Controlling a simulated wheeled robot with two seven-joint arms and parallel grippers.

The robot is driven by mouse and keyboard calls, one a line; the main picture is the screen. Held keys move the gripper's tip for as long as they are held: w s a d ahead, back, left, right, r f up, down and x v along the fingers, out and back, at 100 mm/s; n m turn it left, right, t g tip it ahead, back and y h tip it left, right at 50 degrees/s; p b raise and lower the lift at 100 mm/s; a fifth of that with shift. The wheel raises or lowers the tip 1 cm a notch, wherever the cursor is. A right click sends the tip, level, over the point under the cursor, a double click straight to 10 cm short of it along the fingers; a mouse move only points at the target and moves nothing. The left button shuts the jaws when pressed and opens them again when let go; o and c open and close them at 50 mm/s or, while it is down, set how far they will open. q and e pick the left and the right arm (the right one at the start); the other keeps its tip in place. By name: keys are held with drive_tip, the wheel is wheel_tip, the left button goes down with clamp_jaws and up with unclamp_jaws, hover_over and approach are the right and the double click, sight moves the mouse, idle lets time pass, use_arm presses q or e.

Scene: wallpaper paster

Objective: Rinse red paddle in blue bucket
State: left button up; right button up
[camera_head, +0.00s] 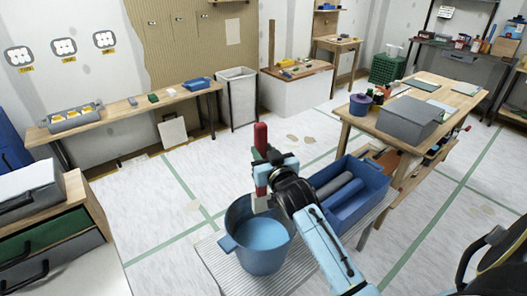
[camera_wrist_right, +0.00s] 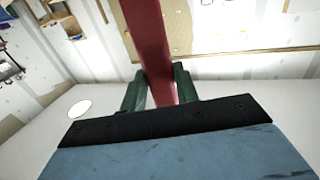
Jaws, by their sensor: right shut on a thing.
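The red paddle (camera_head: 261,138) is upright in my right gripper (camera_head: 263,166), which is shut on it. Its pale lower end (camera_head: 259,204) hangs at the opening of the blue bucket (camera_head: 258,262), near the far rim. I cannot tell whether it touches the light blue liquid (camera_head: 264,234) inside. In the right wrist view the red paddle (camera_wrist_right: 149,40) runs between the two green fingers of my right gripper (camera_wrist_right: 160,88). The bucket does not show in that view. My left gripper is not in view.
The bucket stands on a ridged pale surface (camera_head: 222,272). Right beside it is a blue tub (camera_head: 372,178) with grey-blue rollers. A wooden table (camera_head: 453,97) with a grey box (camera_head: 410,120) stands farther right. The floor left of the bucket is clear.

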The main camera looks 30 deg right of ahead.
drive_tip(key=b, duration=1)
hover_over(263, 199)
drive_tip(key=f, duration=1.4)
drive_tip(key=shift+s+a+f, duration=0.15)
drive_tip(key=shift+s+f, duration=0.05)
drive_tip(key=shift+s, duration=0.2)
drive_tip(key=shift+f+b, duration=0.3)
drive_tip(key=shift+f, duration=0.6)
drive_tip(key=shift+f, duration=0.1)
drive_tip(key=shift+f, duration=0.1)
drive_tip(key=shift+f, duration=1.3)
